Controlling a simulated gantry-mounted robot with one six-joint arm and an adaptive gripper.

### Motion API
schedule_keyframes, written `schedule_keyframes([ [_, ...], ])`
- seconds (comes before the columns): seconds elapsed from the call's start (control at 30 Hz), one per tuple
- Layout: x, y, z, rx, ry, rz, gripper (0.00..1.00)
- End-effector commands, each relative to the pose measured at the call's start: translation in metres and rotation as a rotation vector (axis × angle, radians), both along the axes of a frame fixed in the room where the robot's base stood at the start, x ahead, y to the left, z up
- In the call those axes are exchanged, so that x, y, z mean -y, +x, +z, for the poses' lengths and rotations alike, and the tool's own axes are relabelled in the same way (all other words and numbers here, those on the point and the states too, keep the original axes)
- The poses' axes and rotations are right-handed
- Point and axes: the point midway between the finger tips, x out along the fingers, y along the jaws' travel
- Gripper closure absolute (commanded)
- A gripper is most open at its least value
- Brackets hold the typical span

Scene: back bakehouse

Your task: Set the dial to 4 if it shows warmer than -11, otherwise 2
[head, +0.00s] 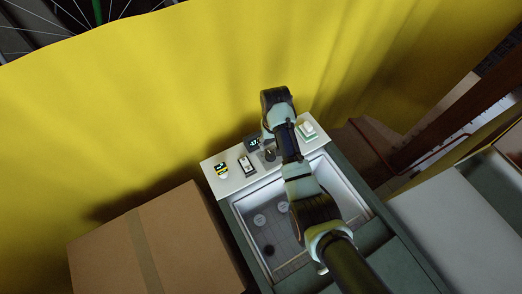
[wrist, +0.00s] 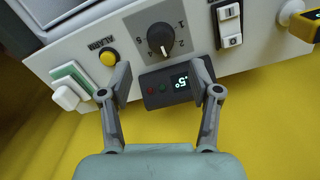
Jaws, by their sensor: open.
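The dial (wrist: 160,40) is a dark round knob on a white panel, with numbers printed around it. Its light pointer mark faces the lower side in the wrist view; I cannot tell exactly which number it meets. The dark display (wrist: 168,86) sits just below it there, lit with a figure that looks like a 5 with small marks. In the head view the display (head: 252,142) is too small to read surely. My gripper (wrist: 160,76) is open and empty, its fingers spread either side of the display, fingertips short of the dial. My arm partly covers the panel in the head view.
On the panel are a yellow alarm button (wrist: 108,58), a green-and-white switch (wrist: 72,86), a rocker switch (wrist: 229,25) and a yellow-black device (head: 222,170). An open white-rimmed bin (head: 243,208) lies before it. A cardboard box (head: 180,240) stands left; a yellow curtain hangs behind.

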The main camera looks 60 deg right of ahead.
Motion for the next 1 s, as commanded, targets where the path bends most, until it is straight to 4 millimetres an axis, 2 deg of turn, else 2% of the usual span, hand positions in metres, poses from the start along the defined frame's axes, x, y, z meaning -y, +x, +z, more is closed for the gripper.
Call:
schedule_keyframes([
  [0.13, -0.002, 0.000, -0.015, -0.002, 0.002, 0.002, 0.37],
  [0.43, -0.002, 0.001, -0.068, 0.000, 0.000, 0.004, 0.37],
  [0.57, -0.002, 0.001, -0.077, 0.001, -0.001, 0.004, 0.37],
  [0.8, -0.002, 0.001, -0.078, 0.001, -0.002, 0.004, 0.37],
  [1.0, -0.002, 0.001, -0.078, 0.001, -0.002, 0.004, 0.71],
])
